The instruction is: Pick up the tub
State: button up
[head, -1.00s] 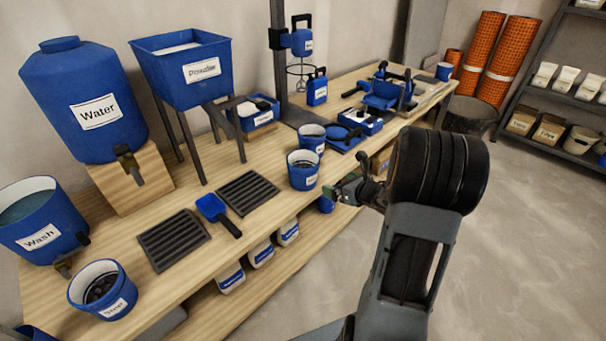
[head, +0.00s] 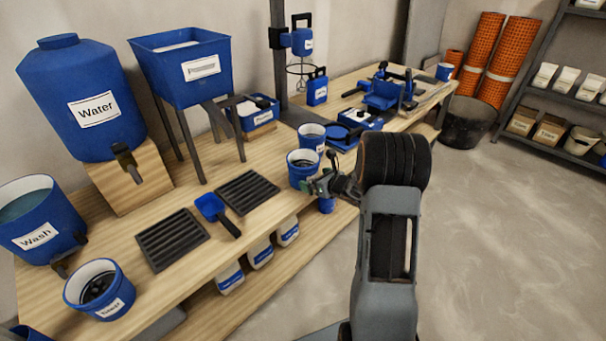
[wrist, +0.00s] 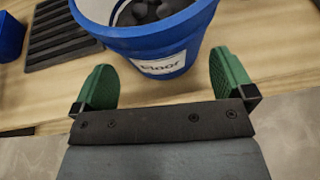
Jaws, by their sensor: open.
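The blue tub (head: 302,169) with a white inside and a white label stands upright near the bench's front edge. In the wrist view the tub (wrist: 150,40) carries a label reading "Floor" and holds dark contents. My gripper (head: 313,186) is at the tub's front side, low down. In the wrist view my gripper (wrist: 163,74) is open, with one green finger on each side of the tub's lower part. Gaps show between the fingers and the tub's wall. In the head view my wrist hides part of the fingers.
A similar blue tub (head: 312,136) stands close behind. Slotted black grates (head: 247,192) and a blue scoop (head: 212,207) lie to the left on the bench (head: 270,225). Another tub (head: 98,289) stands at the near left. The floor (head: 500,250) at right is clear.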

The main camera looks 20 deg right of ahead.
jog(key=shift+x, duration=1.1)
jog(key=shift+c, duration=0.2)
jog(key=c, duration=1)
jog(key=shift+r, duration=0.15)
jog(key=shift+c, duration=0.3)
